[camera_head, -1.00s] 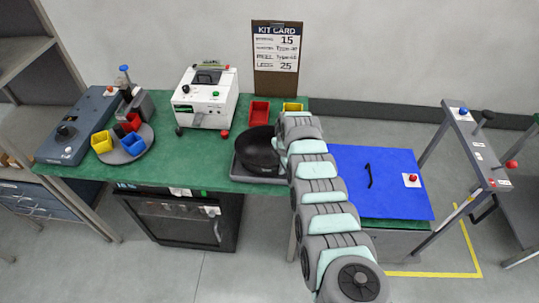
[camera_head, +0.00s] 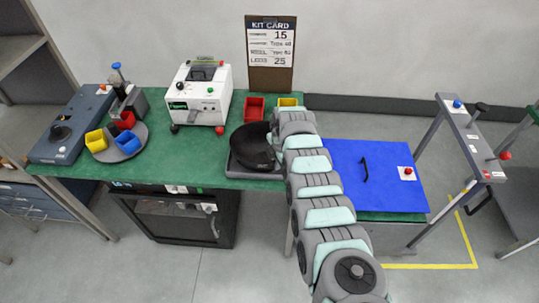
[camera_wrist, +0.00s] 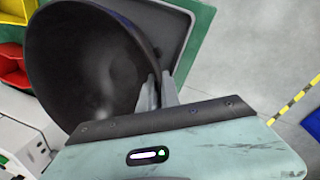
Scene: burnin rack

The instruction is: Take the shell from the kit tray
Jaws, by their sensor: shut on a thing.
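The shell (camera_head: 252,148) is a black round bowl at the kit tray (camera_head: 240,176), a grey tray at the front edge of the green bench. In the wrist view the shell (camera_wrist: 85,60) fills the upper left, its hollow side facing the camera, with part of the tray (camera_wrist: 172,30) behind it. My gripper (camera_wrist: 160,90) is shut on the shell's near rim, with the fingers at its right side. The shell looks tilted, and a gap above the tray is hard to judge. In the head view my arm hides the fingers and the shell's right side.
A red bin (camera_head: 254,108) and a yellow bin (camera_head: 288,101) stand behind the tray. A white machine (camera_head: 200,95) stands to the left, with a round carousel of coloured bins (camera_head: 117,155) further left. A blue lidded panel (camera_head: 375,180) lies to the right of my arm.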

